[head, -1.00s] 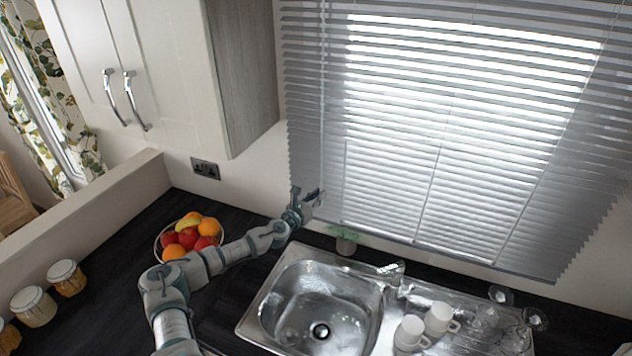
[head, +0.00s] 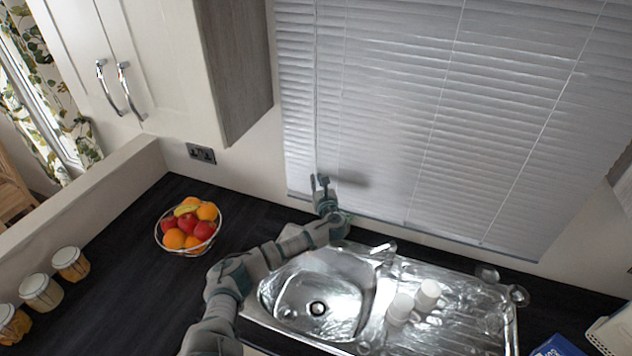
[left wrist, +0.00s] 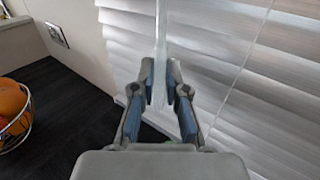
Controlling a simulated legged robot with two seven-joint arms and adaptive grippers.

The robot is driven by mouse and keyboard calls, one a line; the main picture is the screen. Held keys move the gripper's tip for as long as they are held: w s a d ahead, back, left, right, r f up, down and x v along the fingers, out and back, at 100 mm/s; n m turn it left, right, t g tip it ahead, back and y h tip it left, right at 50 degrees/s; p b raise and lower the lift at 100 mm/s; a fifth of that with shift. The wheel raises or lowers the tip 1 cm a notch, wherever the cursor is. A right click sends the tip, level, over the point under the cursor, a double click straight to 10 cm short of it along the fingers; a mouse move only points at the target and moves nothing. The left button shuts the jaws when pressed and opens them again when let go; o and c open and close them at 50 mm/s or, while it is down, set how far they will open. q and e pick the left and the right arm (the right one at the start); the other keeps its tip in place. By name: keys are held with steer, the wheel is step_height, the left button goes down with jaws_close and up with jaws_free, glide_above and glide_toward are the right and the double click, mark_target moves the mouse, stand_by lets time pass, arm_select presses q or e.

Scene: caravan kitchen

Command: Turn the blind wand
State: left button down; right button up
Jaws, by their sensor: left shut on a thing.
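The blind wand (left wrist: 161,40) is a thin, pale, upright rod in front of the blind. In the left wrist view its lower end runs down between my fingers. In the head view it shows faintly as a thin line (head: 315,110) near the blind's left side. My left gripper (head: 319,184) is shut on the wand near the blind's lower left corner; its fingers also show in the left wrist view (left wrist: 160,88). The blind (head: 420,130) covers the window, with its slats tilted shut. My right gripper is not in view.
A bowl of fruit (head: 188,249) stands on the dark counter left of my arm. A metal sink (head: 335,325) lies below the blind, with white mugs (head: 428,294) and glasses on its drainer. A wall cupboard (head: 160,60) hangs at the upper left.

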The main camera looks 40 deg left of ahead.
arm_select(q)
steer(key=shift+w+a+r+n+g+y, duration=0.1)
steer(key=shift+r+n+g+y, duration=0.3)
steer(key=shift+r+n, duration=0.1)
steer(key=c, duration=1.2)
jaws_free()
steer(key=shift+w+f, duration=0.1)
steer(key=shift+f, duration=0.15)
steer(key=v, duration=1.2)
steer(key=shift+w+f, duration=0.1)
